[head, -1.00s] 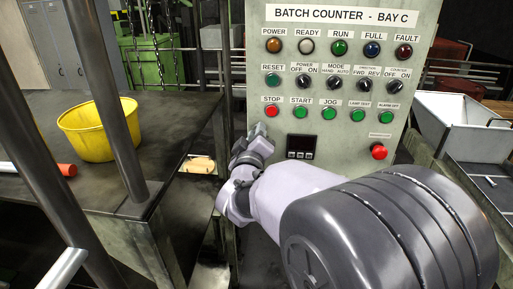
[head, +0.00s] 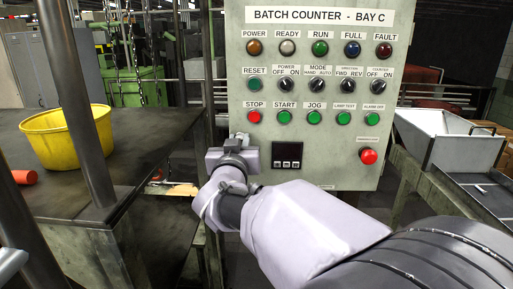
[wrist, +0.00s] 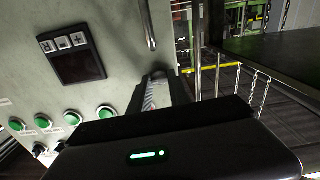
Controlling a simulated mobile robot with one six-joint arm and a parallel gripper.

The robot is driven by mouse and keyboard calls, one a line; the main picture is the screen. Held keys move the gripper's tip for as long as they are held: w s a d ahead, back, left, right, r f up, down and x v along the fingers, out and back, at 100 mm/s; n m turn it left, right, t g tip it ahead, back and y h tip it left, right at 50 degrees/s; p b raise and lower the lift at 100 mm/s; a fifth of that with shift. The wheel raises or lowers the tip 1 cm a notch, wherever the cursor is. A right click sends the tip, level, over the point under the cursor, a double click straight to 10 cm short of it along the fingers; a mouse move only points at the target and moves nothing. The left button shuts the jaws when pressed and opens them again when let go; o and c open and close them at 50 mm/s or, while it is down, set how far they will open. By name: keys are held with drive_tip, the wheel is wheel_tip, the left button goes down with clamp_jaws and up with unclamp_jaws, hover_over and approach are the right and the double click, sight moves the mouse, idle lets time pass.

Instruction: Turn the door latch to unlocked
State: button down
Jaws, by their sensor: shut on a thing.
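My gripper (head: 240,140) is at the left edge of the grey control cabinet (head: 237,90), level with the small dark display (head: 288,155) and to its left. In the wrist view its fingers (wrist: 158,82) are closed at the cabinet front near the edge. They are shut on the door latch, which the fingers and wrist hide; its angle cannot be read. A thin metal handle bar (wrist: 148,22) stands on the cabinet front beyond the fingers in the wrist view.
Buttons and selector knobs fill the panel above, with a red button (head: 368,156) at right. A dark table with a yellow bucket (head: 65,137) and posts (head: 78,110) stands left. A white hopper (head: 465,140) is at right. Chains hang behind.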

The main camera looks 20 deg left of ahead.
drive_tip(key=shift+m, duration=0.4)
drive_tip(key=c, duration=1.2)
unclamp_jaws()
drive_tip(key=v, duration=1.7)
drive_tip(key=shift+s+p, duration=0.2)
drive_tip(key=shift+p, duration=0.2)
